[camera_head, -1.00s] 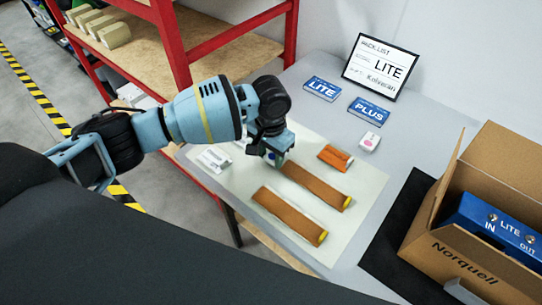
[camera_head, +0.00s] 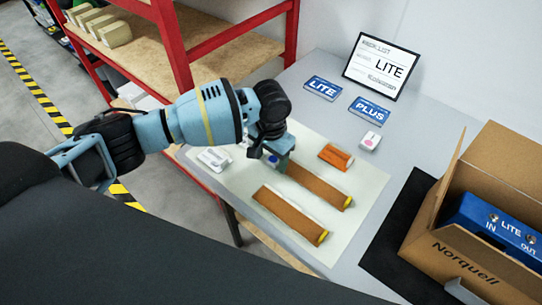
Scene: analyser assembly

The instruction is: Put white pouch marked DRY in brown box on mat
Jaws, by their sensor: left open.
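A small flat white packet (camera_head: 214,159) lies at the left of the pale sheet; its print is too small to read. Another small white piece with a pink mark (camera_head: 370,140) lies on the table beyond the sheet; I cannot read DRY on either. The open brown box (camera_head: 452,250), marked Norquell, stands on the black mat (camera_head: 385,250) at the right, with a blue LITE unit (camera_head: 500,225) inside. My left gripper (camera_head: 273,162) is open above the sheet, right of the white packet, its jaws pointing down and partly hidden. My right gripper is not seen.
Two brown strips with yellow ends (camera_head: 290,215) (camera_head: 320,186) and a shorter orange roll (camera_head: 335,156) lie on the sheet (camera_head: 345,225). A red-framed shelf (camera_head: 180,45) is at the left.

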